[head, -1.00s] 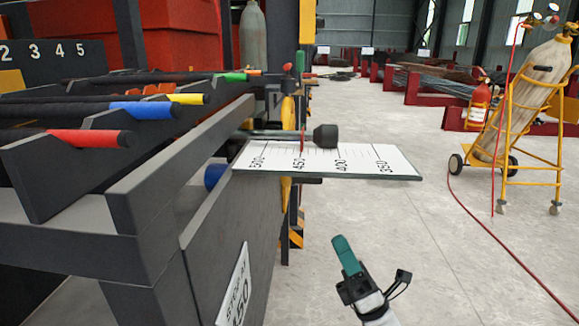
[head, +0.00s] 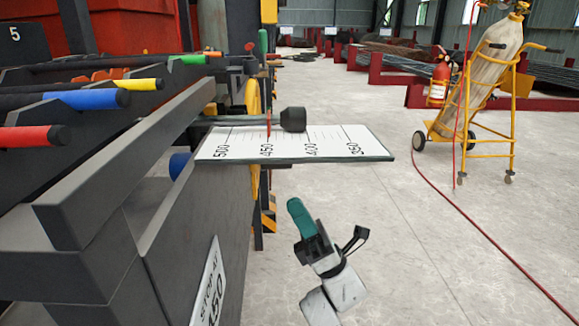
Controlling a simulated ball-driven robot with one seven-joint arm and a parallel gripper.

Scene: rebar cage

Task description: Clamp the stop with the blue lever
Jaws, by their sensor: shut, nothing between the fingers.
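The stop appears to be the dark round-ended rod (head: 293,119) lying just above the white scale plate (head: 340,148). A thin red pointer (head: 268,125) stands near the 450 mark. A blue rounded part (head: 179,164) shows below the left end of the scale, mostly hidden by the grey frame; I cannot tell whether it is the lever's grip or whether it is clamped. My gripper (head: 297,208), with teal fingers, is shut and empty. It is in free space in front of and below the scale, right of the bench.
A sign ending in 450 (head: 209,286) is on the bench side. Bars with red, blue (head: 88,99), yellow and green ends lie on the rack at left. Open concrete floor lies to the right, with a red hose (head: 470,225) and a gas cylinder cart (head: 490,110).

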